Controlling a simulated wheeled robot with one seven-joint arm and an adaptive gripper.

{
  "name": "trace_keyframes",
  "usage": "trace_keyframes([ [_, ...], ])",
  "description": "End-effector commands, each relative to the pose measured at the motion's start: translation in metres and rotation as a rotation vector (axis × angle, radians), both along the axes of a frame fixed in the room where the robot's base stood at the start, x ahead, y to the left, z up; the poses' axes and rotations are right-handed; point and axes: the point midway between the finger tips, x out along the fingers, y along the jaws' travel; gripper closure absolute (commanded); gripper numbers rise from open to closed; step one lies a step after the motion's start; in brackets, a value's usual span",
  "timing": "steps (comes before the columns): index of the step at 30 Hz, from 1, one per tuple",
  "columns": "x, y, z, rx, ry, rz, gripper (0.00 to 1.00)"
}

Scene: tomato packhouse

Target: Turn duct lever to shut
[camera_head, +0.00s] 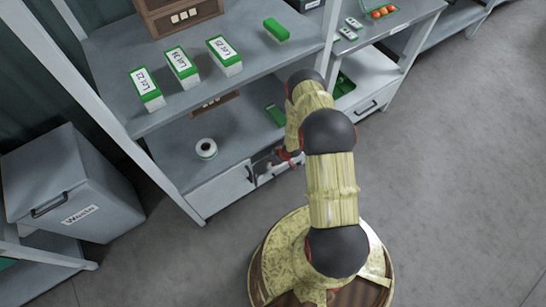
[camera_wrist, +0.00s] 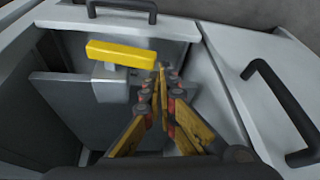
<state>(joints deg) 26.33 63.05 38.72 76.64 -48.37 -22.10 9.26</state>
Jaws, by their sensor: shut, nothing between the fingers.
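The duct lever is a yellow bar (camera_wrist: 118,53) in the wrist view, lying nearly crosswise in the picture on a pale grey mount. A flat grey plate (camera_wrist: 62,108) shows below and left of it, in a recess between grey panels. My gripper (camera_wrist: 165,72) is shut and empty, its fingertips just right of the lever's right end. I cannot tell whether they touch it. In the head view my gripper (camera_head: 289,157) is low at the front of the shelving unit, partly hidden by my arm. The lever cannot be made out there.
A drawer with a black handle (camera_wrist: 282,112) is close on the right in the wrist view. Another black handle (camera_wrist: 121,8) is at the top. In the head view, green-and-white cartons (camera_head: 182,68) stand on the shelf (camera_head: 118,52). A waste bin (camera_head: 72,185) stands left. Floor at right is clear.

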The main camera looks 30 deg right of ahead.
Motion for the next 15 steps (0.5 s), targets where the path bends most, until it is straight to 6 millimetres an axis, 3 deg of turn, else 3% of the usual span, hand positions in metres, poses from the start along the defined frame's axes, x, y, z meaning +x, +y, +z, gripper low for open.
trace_keyframes([
  [15,-0.0026,0.0078,-0.0128,0.0,0.0,0.0,1.0],
])
